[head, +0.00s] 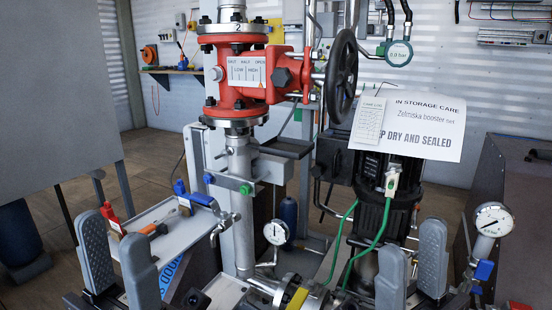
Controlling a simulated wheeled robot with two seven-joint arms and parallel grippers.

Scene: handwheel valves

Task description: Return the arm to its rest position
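My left gripper (114,230) is at the lower left, its two grey fingers upright and apart with nothing between them. My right gripper (412,238) is at the lower right, also with its fingers apart and nothing held. The red valve body (246,74) stands on a vertical pipe at the upper middle. Its black handwheel (342,76) faces right, and neither gripper touches it. The arm links behind both grippers are mostly out of view.
A grey tray (178,238) with tools lies just right of my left gripper. A black pump (368,222) with green cables and a paper sign (428,118) stands left of and behind my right gripper. Gauges (276,232) (492,220) stand nearby. A grey panel (50,100) fills the left.

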